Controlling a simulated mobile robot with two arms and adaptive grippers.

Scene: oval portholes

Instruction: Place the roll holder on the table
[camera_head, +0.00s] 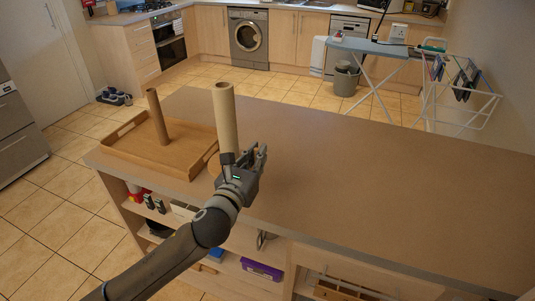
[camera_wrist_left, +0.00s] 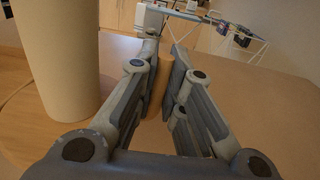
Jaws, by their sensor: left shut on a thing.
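The roll holder seems to be the piece with a tall pale tube (camera_head: 226,120), which stands upright at my left gripper near the table's front edge. The tube also fills the left side of the left wrist view (camera_wrist_left: 52,65). My left gripper (camera_head: 256,160) is shut on a thin orange-brown upright rod (camera_wrist_left: 158,85), which looks like part of the roll holder. The rod is beside the tube, to its right. My right gripper is not in view.
A wooden tray (camera_head: 185,158) with a brown upright post (camera_head: 157,117) lies on the table's left end. The table's middle and right are clear. Shelves with several items are under the front edge. An ironing board (camera_head: 375,48) and drying rack (camera_head: 460,85) stand behind.

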